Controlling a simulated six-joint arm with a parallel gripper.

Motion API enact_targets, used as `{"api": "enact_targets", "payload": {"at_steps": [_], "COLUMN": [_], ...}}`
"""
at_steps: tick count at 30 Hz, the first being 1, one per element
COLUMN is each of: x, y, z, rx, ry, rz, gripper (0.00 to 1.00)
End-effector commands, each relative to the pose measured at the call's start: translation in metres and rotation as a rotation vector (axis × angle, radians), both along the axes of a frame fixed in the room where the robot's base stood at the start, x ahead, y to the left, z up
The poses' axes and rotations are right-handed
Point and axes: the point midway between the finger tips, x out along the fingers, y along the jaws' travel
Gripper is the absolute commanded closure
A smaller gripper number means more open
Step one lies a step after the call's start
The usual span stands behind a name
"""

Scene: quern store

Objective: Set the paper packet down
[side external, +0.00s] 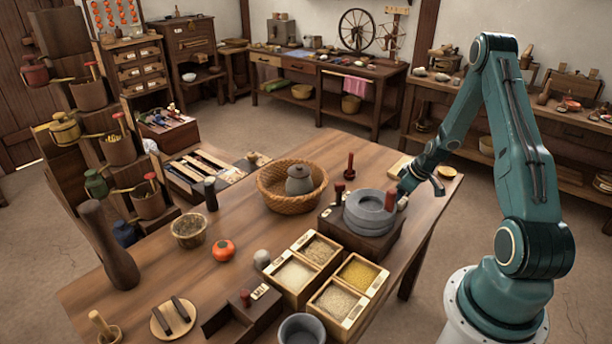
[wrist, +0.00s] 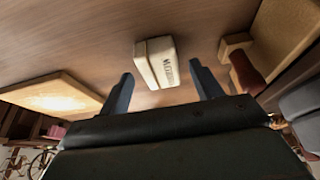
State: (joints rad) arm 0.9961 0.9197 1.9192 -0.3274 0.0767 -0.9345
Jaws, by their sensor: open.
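The paper packet (wrist: 157,63) is a small cream-white block with dark print on one face. In the wrist view it appears to lie on the wooden table, just beyond and between my fingertips, with a gap to each finger. My gripper (wrist: 158,80) is open and empty. In the side view my gripper (side external: 420,186) is low over the table's right end, beside the grey stone quern (side external: 370,213). I cannot make out the packet in the side view.
The quern's wooden base (wrist: 285,38) and a red handle (wrist: 246,74) are close on the right in the wrist view. A pale board (wrist: 55,92) lies to the left. A wicker basket (side external: 291,201) and grain boxes (side external: 326,275) stand farther along the table.

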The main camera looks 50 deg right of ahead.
Motion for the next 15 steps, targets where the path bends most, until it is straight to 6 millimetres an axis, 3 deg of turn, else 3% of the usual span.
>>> {"api": "enact_targets", "payload": {"at_steps": [15], "x": [-0.024], "y": [0.0], "z": [0.058], "rx": [-0.002], "ry": [-0.002], "rz": [-0.001], "gripper": [0.35]}}
